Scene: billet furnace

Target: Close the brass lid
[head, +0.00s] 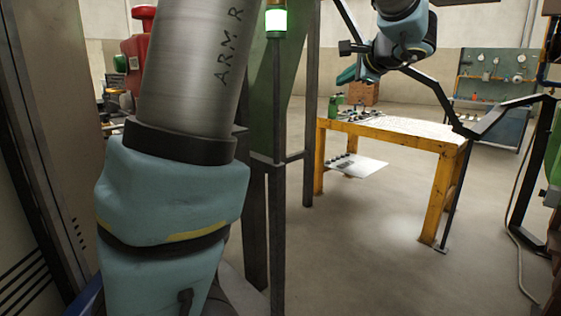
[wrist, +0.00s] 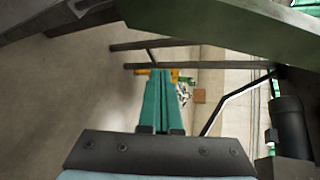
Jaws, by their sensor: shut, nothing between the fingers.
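I cannot make out a brass lid in either view. My gripper (head: 346,76) shows at the top of the head view, at the end of my arm, in the air above and beyond the yellow table's left part. In the wrist view its two teal fingers (wrist: 160,76) lie side by side, shut and empty. No lid shows at the fingertips.
A yellow table (head: 400,138) with small items stands right of centre in the head view. A post with a lit green lamp (head: 276,22) and a red machine part (head: 137,48) are nearby. Dark rails (wrist: 205,65) and a green beam (wrist: 225,32) cross the wrist view.

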